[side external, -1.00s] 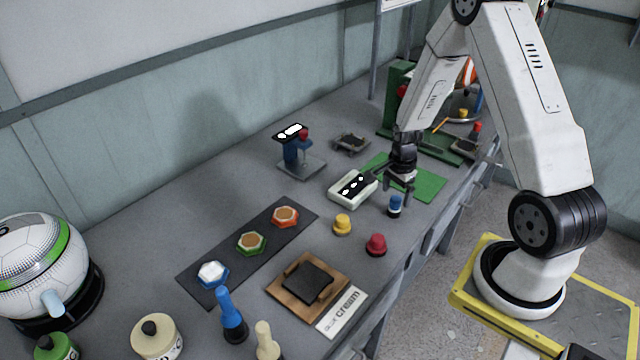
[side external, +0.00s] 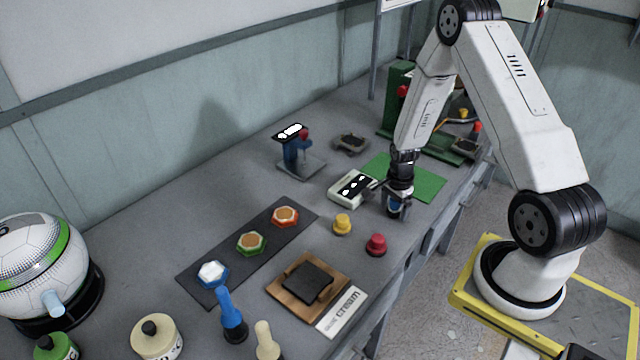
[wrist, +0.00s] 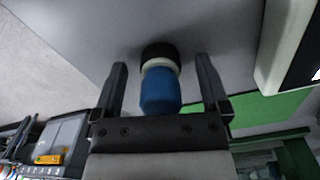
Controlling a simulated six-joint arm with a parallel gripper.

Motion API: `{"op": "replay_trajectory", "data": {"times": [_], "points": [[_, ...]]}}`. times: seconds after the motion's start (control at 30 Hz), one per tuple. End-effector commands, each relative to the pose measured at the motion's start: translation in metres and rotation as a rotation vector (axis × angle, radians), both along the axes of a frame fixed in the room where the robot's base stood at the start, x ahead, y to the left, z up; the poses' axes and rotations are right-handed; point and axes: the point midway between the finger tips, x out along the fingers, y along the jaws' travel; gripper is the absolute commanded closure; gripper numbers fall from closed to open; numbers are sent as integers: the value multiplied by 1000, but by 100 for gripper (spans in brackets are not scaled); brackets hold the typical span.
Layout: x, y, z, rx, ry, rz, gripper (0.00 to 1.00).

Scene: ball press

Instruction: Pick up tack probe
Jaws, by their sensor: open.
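A small upright piece with a blue body, white ring and black base (wrist: 160,88), probably the tack probe, stands on the grey bench. In the wrist view it sits between the two fingers of my gripper (wrist: 161,85), with a visible gap on each side. My gripper is open around it and points down. In the side view my gripper (side external: 397,205) is low over the bench, and the blue piece (side external: 394,208) shows partly behind the fingers.
A yellow knob (side external: 342,224) and a red knob (side external: 376,245) stand close by to the left. A white device with a dark panel (side external: 351,188) and a green mat (side external: 425,184) lie just behind. The bench's front edge is near on the right.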

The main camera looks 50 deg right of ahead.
Motion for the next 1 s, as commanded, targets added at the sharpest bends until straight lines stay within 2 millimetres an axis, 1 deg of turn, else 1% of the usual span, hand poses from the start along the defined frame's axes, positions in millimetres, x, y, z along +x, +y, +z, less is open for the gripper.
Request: {"op": "replay_trajectory", "data": {"times": [0.4,0.43,0.47,0.5,0.57,0.6,0.67,0.7,0.73,1.0], "points": [[0,0,0,0,-1,0,5],[0,0,0,0,-1,0,8],[0,0,0,0,-1,0,17],[0,0,0,0,-1,0,30],[0,0,0,0,-1,0,49],[0,0,0,0,-1,0,62],[0,0,0,0,-1,0,81],[0,0,0,0,-1,0,94],[0,0,0,0,-1,0,100],[0,0,1,0,-1,0,100]]}}
